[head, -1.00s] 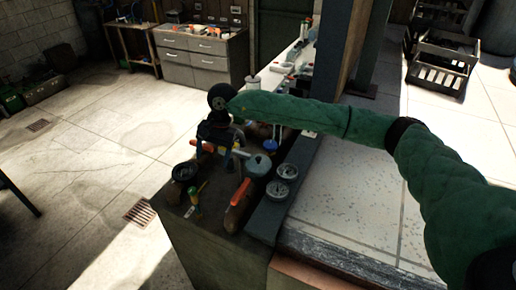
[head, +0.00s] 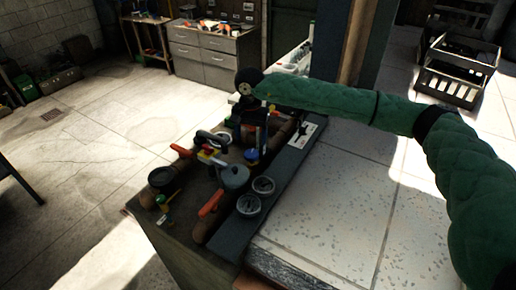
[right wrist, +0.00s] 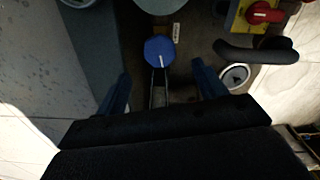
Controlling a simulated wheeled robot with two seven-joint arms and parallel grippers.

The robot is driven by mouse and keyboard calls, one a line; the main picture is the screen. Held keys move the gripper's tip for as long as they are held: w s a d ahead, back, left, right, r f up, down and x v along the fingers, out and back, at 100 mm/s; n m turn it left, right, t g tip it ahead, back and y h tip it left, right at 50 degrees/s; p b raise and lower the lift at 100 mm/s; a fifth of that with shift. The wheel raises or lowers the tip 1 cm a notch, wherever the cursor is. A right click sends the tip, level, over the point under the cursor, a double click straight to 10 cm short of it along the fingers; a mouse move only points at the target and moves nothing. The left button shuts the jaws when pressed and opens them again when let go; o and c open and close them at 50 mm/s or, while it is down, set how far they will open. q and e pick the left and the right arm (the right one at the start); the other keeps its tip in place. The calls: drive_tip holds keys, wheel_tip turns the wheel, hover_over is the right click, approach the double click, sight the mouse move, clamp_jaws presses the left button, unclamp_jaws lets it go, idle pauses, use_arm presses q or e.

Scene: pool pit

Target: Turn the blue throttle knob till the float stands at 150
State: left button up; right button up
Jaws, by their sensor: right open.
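The blue throttle knob (head: 251,155) sits on the pipework on top of the block, just below my right gripper in the head view. In the right wrist view the blue knob (right wrist: 159,48) is faceted, with a white pointer line. It lies just ahead of the gap between the fingertips of my right gripper (right wrist: 161,76). In the head view my right gripper (head: 250,122) hangs down behind the knob, open and empty. A narrow upright fitting shows between the fingers; I cannot tell if it holds the float. No float or 150 mark can be read. My left gripper is out of view.
Two round gauges (head: 263,186) sit on the dark ledge. A grey round-topped part (head: 234,176), orange-red levers (head: 211,202) and a black handwheel (head: 165,179) crowd the near side. In the right wrist view a black handle (right wrist: 256,51) lies close to the right finger.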

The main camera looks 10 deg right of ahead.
sight(252, 153)
drive_tip(key=shift+s+a+f+p, duration=0.1)
drive_tip(key=shift+a+f+p, duration=0.1)
drive_tip(key=shift+f+p, duration=0.45)
drive_tip(key=f, duration=0.1)
drive_tip(key=f+p, duration=0.1)
drive_tip(key=f, duration=0.1)
drive_tip(key=f+p, duration=0.1)
drive_tip(key=shift+d+f, duration=0.25)
drive_tip(key=shift+d, duration=0.05)
drive_tip(key=shift+a+f+p, duration=0.15)
drive_tip(key=shift+f+p, duration=0.2)
drive_tip(key=shift+f, duration=0.1)
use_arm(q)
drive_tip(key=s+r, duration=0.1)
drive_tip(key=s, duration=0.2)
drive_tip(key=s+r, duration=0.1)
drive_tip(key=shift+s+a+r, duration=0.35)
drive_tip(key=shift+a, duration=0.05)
use_arm(e)
drive_tip(key=shift+f, duration=0.1)
drive_tip(key=c, duration=0.9)
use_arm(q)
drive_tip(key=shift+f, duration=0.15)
use_arm(e)
drive_tip(key=shift+c, duration=0.4)
